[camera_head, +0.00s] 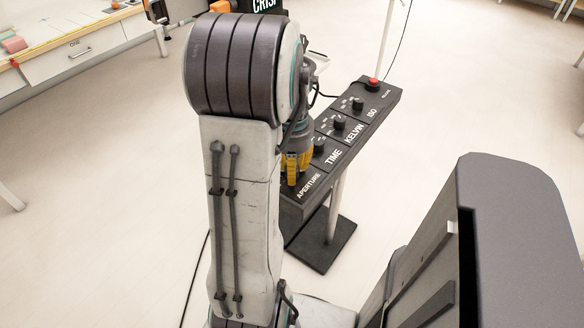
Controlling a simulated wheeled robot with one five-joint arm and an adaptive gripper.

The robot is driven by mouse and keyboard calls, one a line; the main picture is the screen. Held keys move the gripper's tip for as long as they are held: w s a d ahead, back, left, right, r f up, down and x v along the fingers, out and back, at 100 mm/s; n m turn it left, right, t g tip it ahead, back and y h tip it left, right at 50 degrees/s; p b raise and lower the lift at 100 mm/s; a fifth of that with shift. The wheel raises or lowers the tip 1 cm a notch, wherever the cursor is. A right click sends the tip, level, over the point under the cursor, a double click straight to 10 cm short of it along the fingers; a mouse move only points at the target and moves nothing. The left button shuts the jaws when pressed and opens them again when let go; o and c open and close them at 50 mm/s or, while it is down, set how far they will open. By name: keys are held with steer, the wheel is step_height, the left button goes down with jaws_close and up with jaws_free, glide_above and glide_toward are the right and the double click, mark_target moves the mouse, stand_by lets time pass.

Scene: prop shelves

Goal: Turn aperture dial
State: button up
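The control panel (378,104) is a narrow black console on a stand, with white labels APERTURE, TIME, KELVIN and ISO along it. The aperture dial is hidden behind my gripper (293,178), which is yellow at its tip and hangs over the near-left end of the panel, by the APERTURE label (309,186). I cannot tell whether the fingers touch the dial or are shut on it. The TIME dial (319,145), the KELVIN dial (339,124) and the ISO dial (358,104) are black knobs farther along.
A red button (373,84) sits at the panel's far end. The panel's stand has a dark square base (322,246) on the pale floor. A white drawer table (75,50) stands at the upper left. Open floor lies to the right of the panel.

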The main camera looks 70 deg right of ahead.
steer(key=shift+n, duration=0.3)
jaws_close()
steer(key=n, duration=0.3)
steer(key=shift+n, duration=2.1)
steer(key=shift+f, duration=0.1)
steer(key=o, duration=1.1)
jaws_free()
step_height(320, 180, up, 12)
